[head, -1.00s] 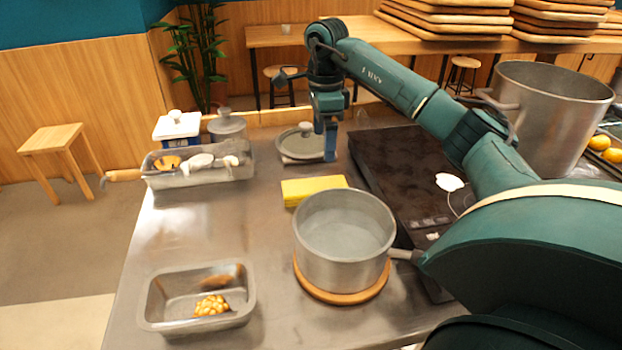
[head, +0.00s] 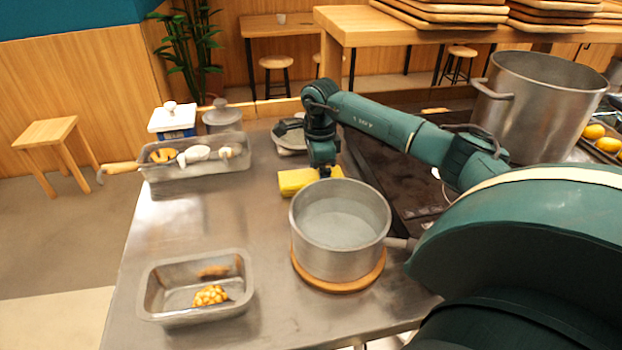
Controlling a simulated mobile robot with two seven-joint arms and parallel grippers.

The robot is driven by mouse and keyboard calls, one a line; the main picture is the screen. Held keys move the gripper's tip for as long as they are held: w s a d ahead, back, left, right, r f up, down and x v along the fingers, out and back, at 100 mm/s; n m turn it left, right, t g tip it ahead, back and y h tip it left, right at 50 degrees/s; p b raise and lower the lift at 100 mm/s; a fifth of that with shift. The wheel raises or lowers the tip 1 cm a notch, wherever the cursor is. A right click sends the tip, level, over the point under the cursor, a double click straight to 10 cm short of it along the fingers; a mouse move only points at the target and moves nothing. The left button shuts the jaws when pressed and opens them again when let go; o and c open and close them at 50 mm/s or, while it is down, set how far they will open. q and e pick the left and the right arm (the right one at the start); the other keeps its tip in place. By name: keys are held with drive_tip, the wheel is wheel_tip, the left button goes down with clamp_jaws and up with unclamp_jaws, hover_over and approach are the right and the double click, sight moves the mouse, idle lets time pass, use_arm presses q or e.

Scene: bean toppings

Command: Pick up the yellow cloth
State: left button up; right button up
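The yellow cloth (head: 296,181) is a small folded block on the steel counter, just behind the pot. My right gripper (head: 324,172) points down at the right part of the cloth, and its fingertips overlap it. The fingertips are small and dark here, so I cannot tell whether they are open or shut on the cloth. Some yellow shows on both sides of the fingers. My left gripper is not in view.
A steel pot (head: 341,229) stands on a round wooden board (head: 338,284), close in front of the cloth. A dark cooktop (head: 385,182) lies to the right. A utensil tray (head: 193,170) and a metal pan (head: 196,314) stand left. The counter between them is clear.

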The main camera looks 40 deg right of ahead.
drive_tip(key=shift+c, duration=0.3)
drive_tip(key=c, duration=1.1)
wheel_tip(320, 180, up, 10)
drive_tip(key=o, duration=0.5)
drive_tip(key=c, duration=0.5)
